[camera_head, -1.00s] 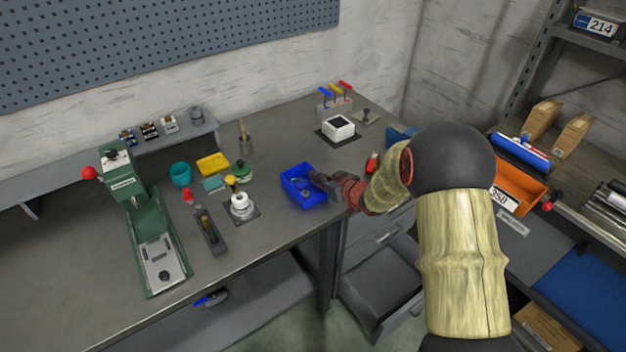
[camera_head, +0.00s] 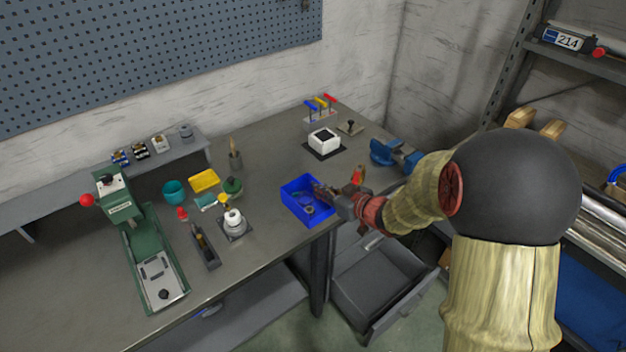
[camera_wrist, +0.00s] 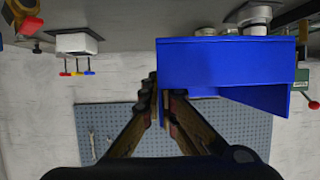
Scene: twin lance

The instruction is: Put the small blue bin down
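The small blue bin (camera_head: 291,207) shows upright at the front edge of the grey workbench, with a few small items inside it. In the wrist view, which is upside down, the bin (camera_wrist: 225,62) fills the middle right. My gripper (camera_head: 331,194) is at the bin's right side. In the wrist view my gripper (camera_wrist: 162,98) has its fingers on both sides of a thin bin wall, closed on it. The bin overlaps the bench edge in the head view. I cannot tell whether its base touches the bench top (camera_head: 262,170).
Behind are a white box (camera_head: 324,140) and a blue vise (camera_head: 388,152). An open grey drawer (camera_head: 378,280) juts out below.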

